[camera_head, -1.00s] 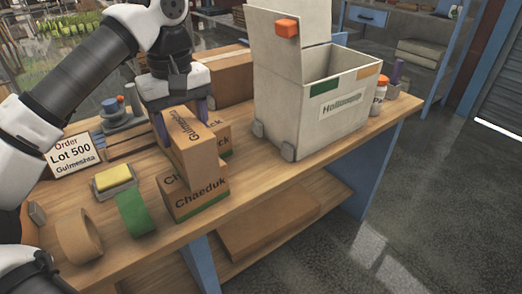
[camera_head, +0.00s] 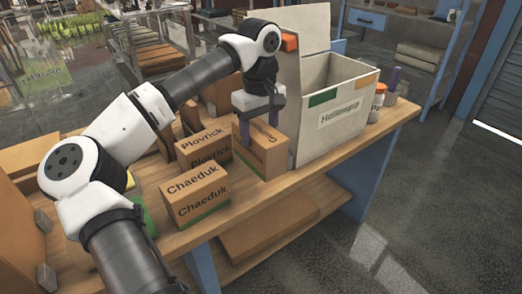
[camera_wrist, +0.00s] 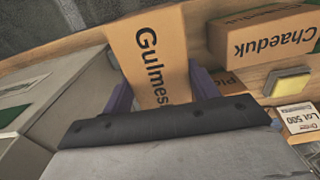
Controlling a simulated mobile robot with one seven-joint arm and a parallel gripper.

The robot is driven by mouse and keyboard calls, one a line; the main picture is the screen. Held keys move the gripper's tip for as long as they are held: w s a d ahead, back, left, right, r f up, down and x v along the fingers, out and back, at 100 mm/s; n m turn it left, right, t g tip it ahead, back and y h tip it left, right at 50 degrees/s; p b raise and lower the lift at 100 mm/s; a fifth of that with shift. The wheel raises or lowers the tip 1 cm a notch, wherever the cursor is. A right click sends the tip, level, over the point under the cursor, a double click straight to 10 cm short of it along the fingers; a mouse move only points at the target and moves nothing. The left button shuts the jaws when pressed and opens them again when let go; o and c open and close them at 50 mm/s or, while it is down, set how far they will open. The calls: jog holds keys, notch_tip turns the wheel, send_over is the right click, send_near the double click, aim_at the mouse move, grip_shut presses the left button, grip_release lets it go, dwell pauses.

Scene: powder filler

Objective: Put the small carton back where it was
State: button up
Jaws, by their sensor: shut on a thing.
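The small carton (camera_head: 264,155) is brown and marked Gulmeshta in the wrist view (camera_wrist: 148,60). My gripper (camera_head: 259,126) is shut on it, with a purple finger on each side. The carton is upright, low at the bench top, just left of the big white box (camera_head: 340,122). I cannot tell whether its base touches the bench. The Chaeduk carton (camera_head: 195,193) stands to its left near the front edge. The Plovrick carton (camera_head: 203,148) stands behind the Chaeduk carton.
An orange-capped bottle (camera_head: 376,102) stands right of the white box. The order sign (camera_wrist: 299,117) and a yellow sponge (camera_wrist: 290,82) show in the wrist view; my arm hides that side in the head view. The wooden bench's front edge is close to the cartons.

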notch_tip(320, 180, down, 6)
jog(key=shift+r, duration=0.15)
jog(key=shift+w+d+f+p, duration=0.1)
jog(key=shift+d+f+p, duration=0.15)
jog(key=shift+p, duration=0.25)
jog(key=shift+f, duration=0.3)
jog(key=o, duration=1.4)
jog(key=shift+r, duration=0.1)
notch_tip(320, 180, up, 12)
jog(key=shift+r+b, duration=0.1)
jog(key=shift+b, duration=0.25)
